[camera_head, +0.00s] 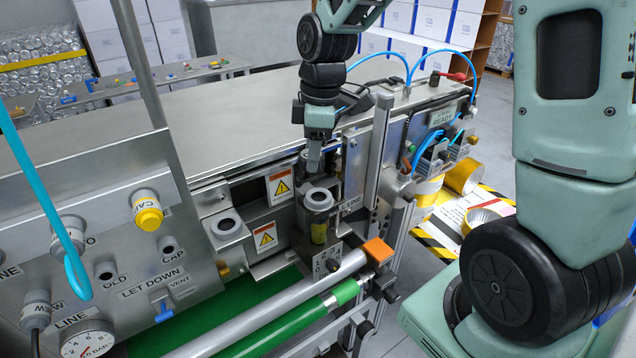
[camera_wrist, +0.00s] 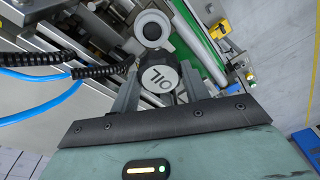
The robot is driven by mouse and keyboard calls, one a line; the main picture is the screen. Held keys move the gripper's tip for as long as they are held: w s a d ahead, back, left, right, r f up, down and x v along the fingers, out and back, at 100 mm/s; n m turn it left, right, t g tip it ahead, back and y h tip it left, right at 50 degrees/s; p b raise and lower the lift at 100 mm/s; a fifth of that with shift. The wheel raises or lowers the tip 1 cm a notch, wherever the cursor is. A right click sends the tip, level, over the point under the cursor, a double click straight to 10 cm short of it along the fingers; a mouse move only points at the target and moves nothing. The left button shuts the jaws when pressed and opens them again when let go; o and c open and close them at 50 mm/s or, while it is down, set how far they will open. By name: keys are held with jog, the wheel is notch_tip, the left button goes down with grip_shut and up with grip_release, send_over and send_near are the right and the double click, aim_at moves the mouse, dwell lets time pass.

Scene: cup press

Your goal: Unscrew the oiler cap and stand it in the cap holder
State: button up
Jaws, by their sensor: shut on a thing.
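My gripper (camera_head: 314,158) points down over the right end of the steel machine. Just in front stands an upright grey fitting with an open ring top (camera_head: 318,198) and a yellowish lower part; a ring top (camera_wrist: 154,31) also shows beyond the cap in the wrist view. Another empty grey ring (camera_head: 227,224) sits on a bracket to the left.
A yellow-tipped knob (camera_head: 148,214) and a pressure gauge (camera_head: 88,342) are on the left panel. A grey pipe (camera_head: 270,300) and green belt run along the front. An orange block (camera_head: 378,249) and a steel post (camera_head: 378,155) stand close at right. Blue hoses (camera_head: 425,60) hang behind.

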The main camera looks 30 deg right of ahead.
jog(key=w+a+r, duration=0.1)
jog(key=a, duration=1.7)
jog(key=shift+w+a, duration=0.4)
jog(key=shift+f+b, duration=2.05)
jog(key=shift+f, duration=0.85)
jog(key=shift+f+b, duration=0.65)
jog(key=shift+f, duration=0.55)
jog(key=o, duration=1.2)
jog(key=r+b, duration=0.1)
jog(key=r, duration=0.4)
jog(key=d+r+b, duration=0.1)
jog(key=r+b, duration=0.1)
jog(key=r, duration=0.4)
jog(key=s+d+r+b, duration=0.1)
jog(key=r, duration=0.5)
jog(key=shift+r, duration=0.15)
